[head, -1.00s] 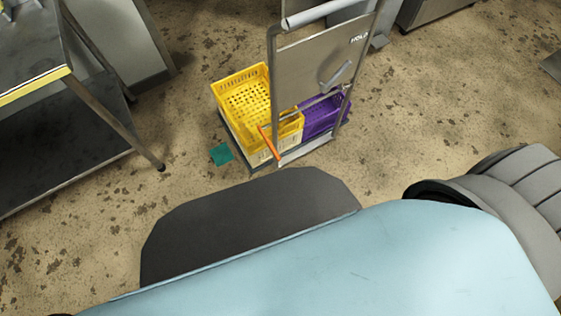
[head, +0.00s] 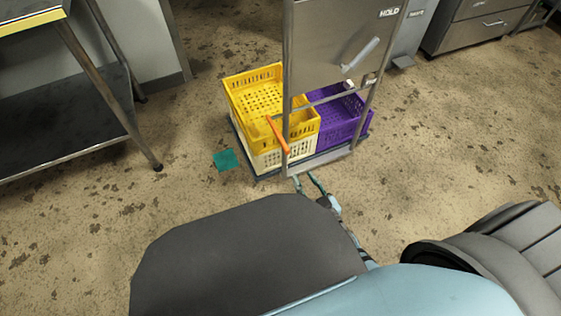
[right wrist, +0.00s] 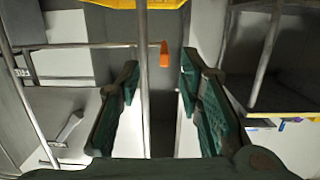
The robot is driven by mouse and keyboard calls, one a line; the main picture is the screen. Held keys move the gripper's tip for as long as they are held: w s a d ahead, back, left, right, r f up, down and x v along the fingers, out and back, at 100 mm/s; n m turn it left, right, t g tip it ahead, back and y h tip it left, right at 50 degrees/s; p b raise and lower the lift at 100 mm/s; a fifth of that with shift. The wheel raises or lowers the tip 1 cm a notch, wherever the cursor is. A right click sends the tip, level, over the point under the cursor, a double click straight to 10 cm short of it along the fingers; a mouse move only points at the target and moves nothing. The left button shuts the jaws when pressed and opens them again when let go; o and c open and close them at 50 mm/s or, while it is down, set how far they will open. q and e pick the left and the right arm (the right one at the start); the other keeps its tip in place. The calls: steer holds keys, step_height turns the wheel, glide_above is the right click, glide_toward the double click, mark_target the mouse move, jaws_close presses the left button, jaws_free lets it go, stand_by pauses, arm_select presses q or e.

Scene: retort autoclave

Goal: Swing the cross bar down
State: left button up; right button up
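A metal cross bar (head: 329,98) spans the trolley's frame below its panel. Its orange end (head: 278,135) sticks out past the left post and slants down. In the right wrist view the bar (right wrist: 85,46) runs level across the upper left, with the orange end (right wrist: 164,54) just right of an upright post (right wrist: 142,85). My right gripper (head: 309,181) is low in front of the trolley, at its base. The right wrist view shows its two fingers (right wrist: 160,80) wide apart, with the post and orange end showing between them, apparently beyond the tips. My left gripper is out of view.
The trolley carries a yellow crate (head: 239,98) on a cream crate (head: 268,160), beside a purple crate (head: 347,112). Its panel (head: 325,45) has a lever handle (head: 360,54). A steel table (head: 90,75) stands left. A teal floor patch (head: 225,160) lies nearby; floor right is open.

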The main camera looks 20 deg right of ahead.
steer(key=w+r+t, duration=0.2)
steer(key=w, duration=0.1)
steer(key=b, duration=0.3)
glide_toward(276, 129)
steer(key=shift+y, duration=0.3)
steer(key=w+b, duration=0.3)
steer(key=w, duration=0.2)
steer(key=shift+w, duration=0.1)
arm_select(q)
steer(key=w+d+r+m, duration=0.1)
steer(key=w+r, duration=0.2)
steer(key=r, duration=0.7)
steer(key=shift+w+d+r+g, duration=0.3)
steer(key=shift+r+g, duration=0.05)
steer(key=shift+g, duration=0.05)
arm_select(e)
steer(key=shift+w+r, duration=0.1)
steer(key=shift+w, duration=0.1)
jaws_close()
